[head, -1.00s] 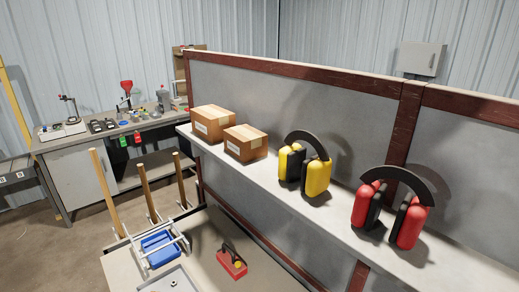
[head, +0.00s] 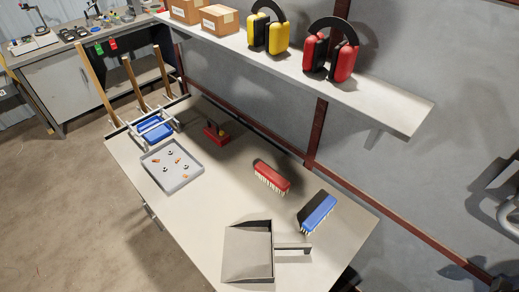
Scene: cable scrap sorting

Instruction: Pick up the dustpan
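The dustpan (head: 247,254) is a plain grey-beige pan lying flat on the near part of the workbench (head: 215,215). Its short handle (head: 293,247) sticks out to the right, over the bench top. The pan looks empty. Neither of my grippers can be made out in the head view, and nothing is touching the dustpan.
A blue brush (head: 318,213) and a red brush (head: 271,177) lie behind the dustpan. A grey tray (head: 153,182) with several small parts, a blue bin (head: 157,129) and a red object (head: 216,136) stand farther back. A shelf (head: 385,92) with earmuffs and boxes overhangs the rear.

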